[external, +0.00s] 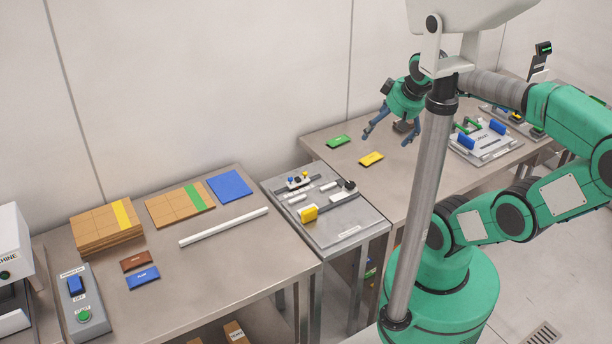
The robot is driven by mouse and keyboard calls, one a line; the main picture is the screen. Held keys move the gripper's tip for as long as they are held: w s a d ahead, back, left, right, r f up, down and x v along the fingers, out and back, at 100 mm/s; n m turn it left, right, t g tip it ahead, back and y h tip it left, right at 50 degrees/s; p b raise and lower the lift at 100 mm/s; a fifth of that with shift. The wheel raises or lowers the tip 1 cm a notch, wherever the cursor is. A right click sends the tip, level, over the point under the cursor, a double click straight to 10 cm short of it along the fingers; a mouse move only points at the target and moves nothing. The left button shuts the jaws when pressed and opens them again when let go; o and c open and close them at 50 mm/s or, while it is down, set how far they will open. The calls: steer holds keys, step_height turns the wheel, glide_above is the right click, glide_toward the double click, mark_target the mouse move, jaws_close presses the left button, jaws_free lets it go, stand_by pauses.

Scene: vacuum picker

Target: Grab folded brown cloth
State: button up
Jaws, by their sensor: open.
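A small flat brown rectangle (136,261) with a faint printed label lies on the left table, just above a blue one. I cannot tell from this view whether it is folded cloth. My gripper (387,138) is far from it, over the right table, with its dark fingers spread wide and pointing down. A small brownish-grey shape (404,126) shows beside the right finger. I cannot tell whether it is an object on the table or part of my gripper. I see nothing held between the fingers.
The left table holds the blue piece (143,278), brown stacks (106,226), a white rod (223,227) and a switch box (85,308). A grey fixture (345,226) stands between the tables. Green (339,142) and yellow (371,159) pieces lie near my gripper. A grey pole (418,200) crosses the view.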

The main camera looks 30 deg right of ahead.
steer(key=shift+w, duration=0.1)
steer(key=w+d+r+m+g+p, duration=0.15)
steer(key=w+d+r, duration=0.25)
steer(key=w, duration=0.5)
steer(key=w+d+r+m+p, duration=0.25)
steer(key=w+d+r, duration=0.2)
steer(key=w, duration=0.45)
steer(key=w+d+f+m+g+p, duration=0.1)
steer(key=w+d+f+m, duration=0.15)
steer(key=w+d, duration=0.5)
steer(key=w+d+f+m+g+p, duration=0.1)
steer(key=w+d+f+m, duration=0.15)
steer(key=w+d, duration=0.55)
steer(key=w+d+f+m+p, duration=0.1)
steer(key=w+d+f+m, duration=0.1)
steer(key=w+d+f, duration=0.45)
steer(key=w+d+f+m+p, duration=0.2)
steer(key=w+d+f+m, duration=0.15)
steer(key=d, duration=0.55)
steer(key=w+d+f+m+g+p, duration=0.2)
steer(key=d+f+m, duration=0.1)
steer(key=d+f, duration=1.4)
steer(key=shift+d+f, duration=0.15)
steer(key=shift+f, duration=0.8)
